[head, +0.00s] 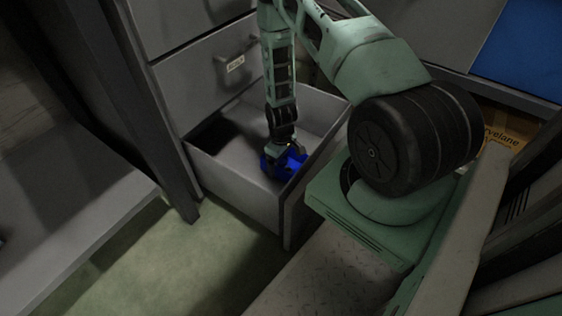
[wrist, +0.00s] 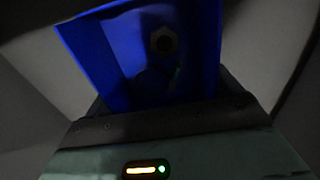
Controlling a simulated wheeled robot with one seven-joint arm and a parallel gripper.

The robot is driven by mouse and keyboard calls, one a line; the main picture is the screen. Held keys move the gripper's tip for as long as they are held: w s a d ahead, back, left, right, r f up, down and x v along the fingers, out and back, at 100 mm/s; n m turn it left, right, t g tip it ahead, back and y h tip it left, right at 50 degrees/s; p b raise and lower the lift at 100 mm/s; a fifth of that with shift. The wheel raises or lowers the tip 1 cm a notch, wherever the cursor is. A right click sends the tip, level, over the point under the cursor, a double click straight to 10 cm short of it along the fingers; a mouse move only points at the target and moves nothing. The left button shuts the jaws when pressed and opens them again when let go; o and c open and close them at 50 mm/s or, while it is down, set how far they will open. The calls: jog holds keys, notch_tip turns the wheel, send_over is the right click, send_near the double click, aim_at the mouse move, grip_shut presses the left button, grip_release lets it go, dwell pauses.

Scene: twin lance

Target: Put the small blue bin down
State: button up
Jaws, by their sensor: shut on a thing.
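The small blue bin (head: 283,165) is low inside an open grey drawer (head: 240,193), near the drawer's front right. I cannot tell whether its underside touches the drawer floor. My gripper (head: 286,148) points down from above and is shut on the bin. In the wrist view the bin (wrist: 190,85) fills the upper middle, with a hex nut (wrist: 164,40) visible inside it. The fingertips are hidden in the wrist view.
Cabinet drawers with a labelled handle (head: 236,65) stand behind the open drawer. The drawer floor left of the bin is bare, with a dark shadow at the back left. A grey shelf (head: 75,205) stands at the left. A cardboard box (head: 508,128) is at the right.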

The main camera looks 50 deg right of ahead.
jog(key=o, duration=0.8)
jog(key=shift+f, duration=0.1)
jog(key=shift+o, duration=0.2)
notch_tip(320, 180, up, 12)
jog(key=p, duration=0.7)
jog(key=a+r+n+y, duration=0.1)
jog(key=a+r+n, duration=0.2)
jog(key=a+r, duration=1.95)
jog(key=s+a+r+n, duration=0.1)
jog(key=s+a+r, duration=0.4)
jog(key=s, duration=0.3)
jog(key=s+a+r+n, duration=0.2)
jog(key=s+a+r, duration=0.3)
jog(key=s, duration=0.4)
jog(key=shift+s+r, duration=0.15)
jog(key=shift+r, duration=0.75)
